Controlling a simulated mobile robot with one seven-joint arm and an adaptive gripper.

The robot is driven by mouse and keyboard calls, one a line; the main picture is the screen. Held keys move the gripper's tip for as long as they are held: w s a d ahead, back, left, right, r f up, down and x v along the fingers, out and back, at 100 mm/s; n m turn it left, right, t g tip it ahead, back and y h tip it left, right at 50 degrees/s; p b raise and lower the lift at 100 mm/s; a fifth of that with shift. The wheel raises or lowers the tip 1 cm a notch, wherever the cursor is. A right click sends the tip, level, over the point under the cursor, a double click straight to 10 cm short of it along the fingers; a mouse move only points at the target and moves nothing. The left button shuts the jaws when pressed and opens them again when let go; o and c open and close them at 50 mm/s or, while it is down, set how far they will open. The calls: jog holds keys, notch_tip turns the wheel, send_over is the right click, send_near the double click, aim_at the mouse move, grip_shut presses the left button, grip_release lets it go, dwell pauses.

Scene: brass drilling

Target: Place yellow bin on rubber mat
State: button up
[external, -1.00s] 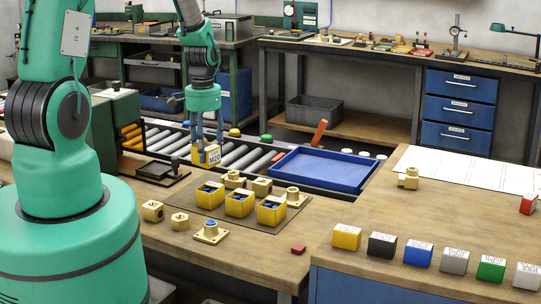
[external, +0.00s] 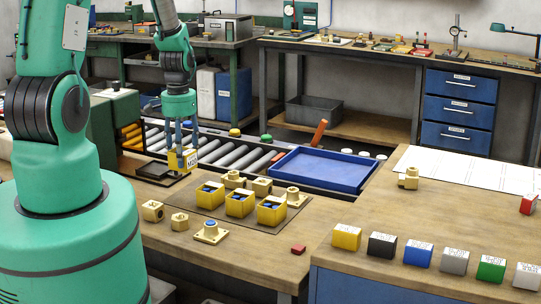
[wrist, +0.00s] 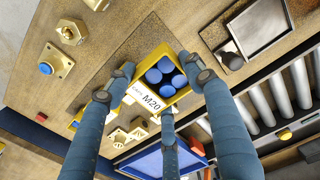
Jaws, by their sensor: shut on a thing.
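The yellow bin (external: 182,161) with a white label is in my gripper (external: 182,149), held up left of the mat's back corner, near the small black tray. In the wrist view the bin (wrist: 172,100) reads "M20" and holds several blue round pieces. The fingers of my gripper (wrist: 166,88) close around its sides. The dark rubber mat (external: 218,215) lies flat on the wooden bench. Three other yellow bins (external: 240,206) with blue contents stand in a row on it, with brass parts behind them. The held bin's underside is hidden in the wrist view.
A small black tray (external: 155,173) with a knob lies at the bench's back left. Brass fittings (external: 210,233) stand in front of the mat. A roller conveyor (external: 235,156) and a blue tray (external: 318,172) lie behind. The mat's left part looks bare.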

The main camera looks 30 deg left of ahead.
aim_at(183, 171)
jog(key=shift+f, duration=2.7)
jog(key=shift+f, duration=0.1)
jog(key=shift+f, duration=1.75)
jog(key=shift+f, duration=0.15)
jog(key=o, duration=1.2)
notch_tip(183, 171, up, 12)
jog(key=shift+r, duration=0.15)
